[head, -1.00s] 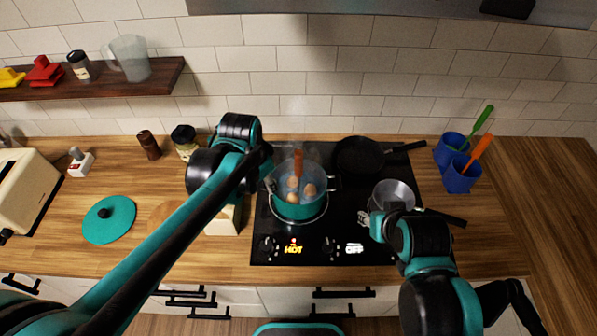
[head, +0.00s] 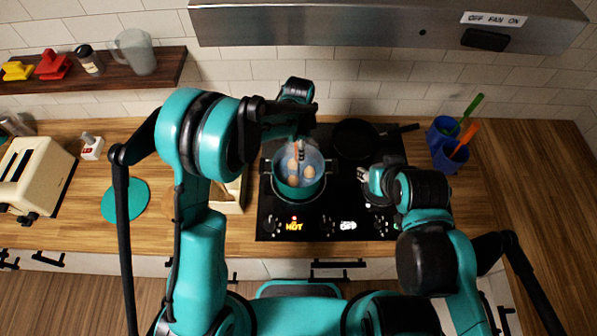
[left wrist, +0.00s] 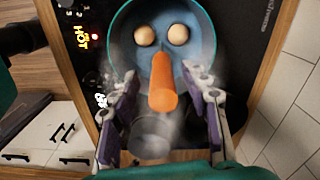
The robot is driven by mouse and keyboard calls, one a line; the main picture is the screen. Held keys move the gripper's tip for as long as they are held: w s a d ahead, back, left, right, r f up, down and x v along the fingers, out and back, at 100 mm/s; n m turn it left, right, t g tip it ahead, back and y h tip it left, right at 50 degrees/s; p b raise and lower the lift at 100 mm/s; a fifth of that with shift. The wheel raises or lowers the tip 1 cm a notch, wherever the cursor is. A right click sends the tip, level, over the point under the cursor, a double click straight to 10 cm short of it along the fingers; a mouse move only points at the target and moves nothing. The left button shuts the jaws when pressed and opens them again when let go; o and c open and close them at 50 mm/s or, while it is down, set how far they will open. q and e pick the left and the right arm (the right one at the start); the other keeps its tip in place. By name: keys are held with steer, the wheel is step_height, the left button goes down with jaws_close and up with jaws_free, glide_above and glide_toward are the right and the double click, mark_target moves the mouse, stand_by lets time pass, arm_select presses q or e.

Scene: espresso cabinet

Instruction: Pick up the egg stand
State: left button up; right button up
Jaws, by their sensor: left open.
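The egg stand shows as an upright orange handle (left wrist: 163,85) rising from the teal pot (head: 300,195) on the stove. Eggs (left wrist: 145,35) sit around it in the blue water; they also show in the head view (head: 309,171). My left gripper (head: 301,143) is above the pot. In the left wrist view its open fingers (left wrist: 164,98) lie on both sides of the orange handle, with gaps to each side. The stand's lower part is hidden in the water. My right gripper (head: 364,177) is to the right of the pot; its fingers are too small to judge.
A black frying pan (head: 352,138) stands behind on the cooktop. Steam rises from the pot.

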arm_select(q)
step_height(320, 180, down, 4)
steer(key=shift+w+a+r, duration=0.15)
steer(key=shift+r, duration=0.05)
jaws_close()
steer(key=shift+r, duration=0.15)
